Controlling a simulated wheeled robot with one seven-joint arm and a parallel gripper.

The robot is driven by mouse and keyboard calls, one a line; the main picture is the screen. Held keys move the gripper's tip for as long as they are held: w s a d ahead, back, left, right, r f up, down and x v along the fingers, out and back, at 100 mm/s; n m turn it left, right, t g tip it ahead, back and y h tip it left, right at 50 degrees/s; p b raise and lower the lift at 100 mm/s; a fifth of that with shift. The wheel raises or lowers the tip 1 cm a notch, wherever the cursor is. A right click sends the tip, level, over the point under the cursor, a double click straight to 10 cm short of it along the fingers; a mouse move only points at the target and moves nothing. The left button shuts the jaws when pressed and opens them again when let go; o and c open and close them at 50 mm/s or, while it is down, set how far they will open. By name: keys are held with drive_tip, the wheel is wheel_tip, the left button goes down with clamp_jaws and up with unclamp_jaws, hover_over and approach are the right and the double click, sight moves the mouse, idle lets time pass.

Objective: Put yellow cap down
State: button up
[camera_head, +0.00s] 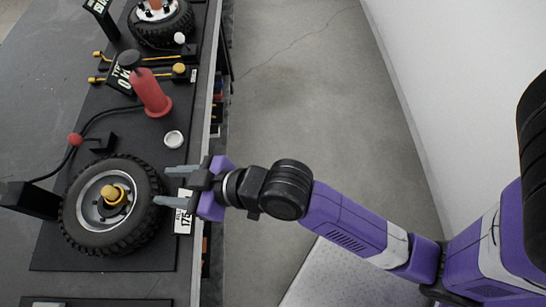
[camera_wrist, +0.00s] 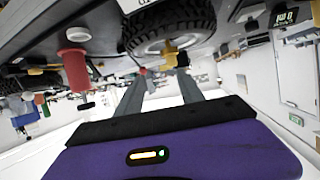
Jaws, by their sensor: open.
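A yellow cap (camera_head: 113,194) sits at the hub of the near black tyre wheel (camera_head: 138,168), which lies flat on the bench. In the wrist view the yellow piece (camera_wrist: 168,52) shows at the tyre's middle, beyond the fingertips. My gripper (camera_head: 161,186) is open and empty, at the right side of the wheel, with its two fingers pointing left toward it. In the wrist view the open fingers (camera_wrist: 161,82) reach toward the tyre with a gap between them. A second small yellow cap (camera_head: 179,68) is farther back on the bench.
A red cylinder (camera_head: 150,93) stands behind the wheel, with a white round piece (camera_head: 173,139) nearby. A second wheel (camera_head: 160,22) lies at the back. A label plate (camera_head: 183,220) lies below my gripper. Open floor (camera_head: 300,95) is right of the bench.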

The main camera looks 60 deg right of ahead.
drive_tip(key=s+d+f+m+t+h, duration=0.1)
drive_tip(key=s+d+f+m+h, duration=0.2)
drive_tip(key=s+d, duration=0.7)
drive_tip(key=s+d+r+h, duration=0.1)
drive_tip(key=s+r, duration=0.1)
drive_tip(key=s, duration=0.5)
drive_tip(key=s+r+m+t+h, duration=0.1)
drive_tip(key=s+r, duration=0.2)
drive_tip(key=s, duration=0.5)
drive_tip(key=shift+d+m+h, duration=0.3)
drive_tip(key=shift+d, duration=0.1)
